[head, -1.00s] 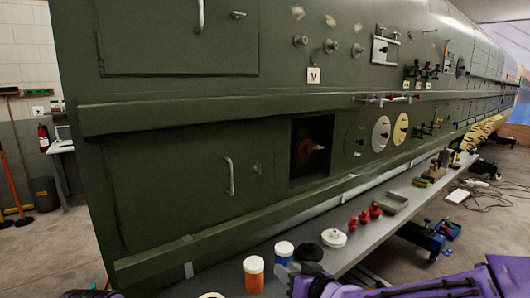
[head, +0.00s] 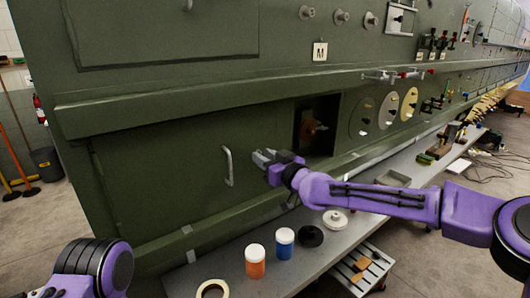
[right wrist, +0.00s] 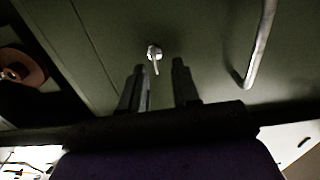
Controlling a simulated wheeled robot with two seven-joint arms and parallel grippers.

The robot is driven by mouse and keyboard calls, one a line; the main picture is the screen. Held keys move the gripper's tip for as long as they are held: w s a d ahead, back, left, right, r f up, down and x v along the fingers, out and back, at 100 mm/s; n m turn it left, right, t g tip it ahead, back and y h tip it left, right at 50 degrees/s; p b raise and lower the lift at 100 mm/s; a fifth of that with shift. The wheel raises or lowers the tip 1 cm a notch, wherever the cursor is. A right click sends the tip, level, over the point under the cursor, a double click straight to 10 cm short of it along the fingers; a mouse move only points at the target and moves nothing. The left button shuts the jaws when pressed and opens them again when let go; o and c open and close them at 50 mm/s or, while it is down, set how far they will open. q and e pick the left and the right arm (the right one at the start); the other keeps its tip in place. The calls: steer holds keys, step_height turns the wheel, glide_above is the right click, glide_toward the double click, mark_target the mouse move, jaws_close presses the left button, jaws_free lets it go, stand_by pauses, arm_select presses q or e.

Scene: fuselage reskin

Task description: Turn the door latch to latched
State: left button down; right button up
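The door latch (right wrist: 154,52) shows in the right wrist view as a small pale round boss with a short lever pointing down in that picture. It sits on the green door (head: 165,195), between the door handle (head: 228,166) and the door's edge. In the head view my right gripper hides the latch. My right gripper (head: 262,158) is at the door, right of the handle. In the right wrist view its two fingers (right wrist: 158,68) are apart with nothing between them, and the latch is just beyond the tips. Contact cannot be told. My left gripper is out of view.
A dark square opening (head: 317,126) with an orange-brown part lies right of the door. Below is a grey bench (head: 225,270) with an orange jar (head: 255,262), a blue jar (head: 285,243), a black disc (head: 310,236) and a tape roll (head: 212,289). A ledge (head: 200,92) runs above the door.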

steer(key=shift+w+a+f, duration=0.1)
steer(key=shift+w+f, duration=0.3)
steer(key=shift+w, duration=0.2)
steer(key=shift+w+f, duration=0.35)
steer(key=shift+w, duration=0.25)
steer(key=shift+s+r, duration=0.35)
steer(key=shift+s, duration=0.15)
jaws_close()
arm_select(q)
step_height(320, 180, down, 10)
steer(key=b, duration=0.9)
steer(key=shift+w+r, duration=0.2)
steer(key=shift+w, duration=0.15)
arm_select(e)
steer(key=m, duration=1.7)
steer(key=shift+w+d+m, duration=0.15)
steer(key=shift+d+m, duration=0.05)
steer(key=shift+m, duration=0.2)
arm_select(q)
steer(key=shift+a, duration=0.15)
arm_select(e)
steer(key=shift+m, duration=0.3)
